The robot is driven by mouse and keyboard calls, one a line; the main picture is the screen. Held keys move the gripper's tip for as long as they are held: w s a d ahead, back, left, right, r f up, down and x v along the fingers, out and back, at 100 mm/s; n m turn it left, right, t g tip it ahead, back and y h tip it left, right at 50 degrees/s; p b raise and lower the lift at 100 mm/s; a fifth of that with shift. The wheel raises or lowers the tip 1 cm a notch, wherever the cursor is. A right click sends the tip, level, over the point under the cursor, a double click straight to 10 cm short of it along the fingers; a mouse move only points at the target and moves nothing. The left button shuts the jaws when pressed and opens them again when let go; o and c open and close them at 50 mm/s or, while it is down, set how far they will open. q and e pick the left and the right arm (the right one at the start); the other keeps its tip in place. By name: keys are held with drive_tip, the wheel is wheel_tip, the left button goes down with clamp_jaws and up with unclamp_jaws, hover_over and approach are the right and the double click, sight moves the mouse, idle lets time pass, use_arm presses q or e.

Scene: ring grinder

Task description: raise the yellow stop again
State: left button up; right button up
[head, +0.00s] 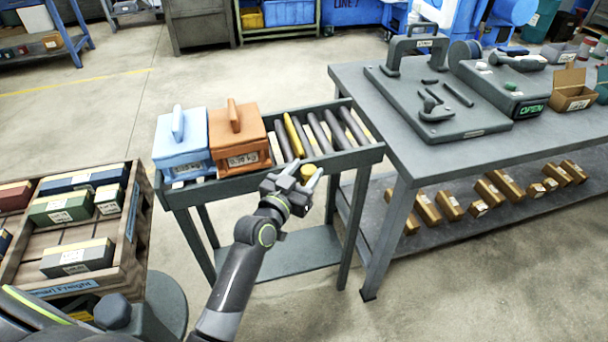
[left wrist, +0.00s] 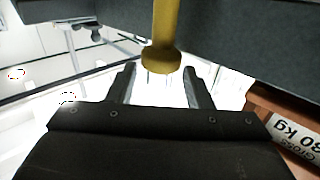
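The yellow stop shows as a yellow knob (head: 307,173) at the front side of the roller conveyor (head: 345,160). In the left wrist view it is a yellow rod with a wider round end (left wrist: 161,60), in front of the conveyor's dark side. A yellow bar (head: 293,136) lies among the grey rollers; I cannot tell whether it joins the knob. My left gripper (head: 304,171) is open at the knob. In the left wrist view its fingers (left wrist: 160,86) stand apart on either side of the rod's end, with gaps visible. My right gripper is not in view.
A blue box (head: 180,150) and an orange box (head: 238,138) stand on the conveyor's left part; the orange box is close to the yellow bar. A grey workbench (head: 395,150) adjoins at the right. A wooden crate (head: 20,262) with several cartons stands at the left.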

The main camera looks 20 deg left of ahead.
use_arm(q)
drive_tip(key=shift+s+f, duration=0.1)
drive_tip(key=shift+f, duration=0.1)
drive_tip(key=shift+s, duration=0.2)
drive_tip(key=s+a+b, duration=0.3)
drive_tip(key=s, duration=1.3)
drive_tip(key=shift+s+a+b, duration=0.15)
drive_tip(key=shift+s+b, duration=0.15)
drive_tip(key=shift+s, duration=0.05)
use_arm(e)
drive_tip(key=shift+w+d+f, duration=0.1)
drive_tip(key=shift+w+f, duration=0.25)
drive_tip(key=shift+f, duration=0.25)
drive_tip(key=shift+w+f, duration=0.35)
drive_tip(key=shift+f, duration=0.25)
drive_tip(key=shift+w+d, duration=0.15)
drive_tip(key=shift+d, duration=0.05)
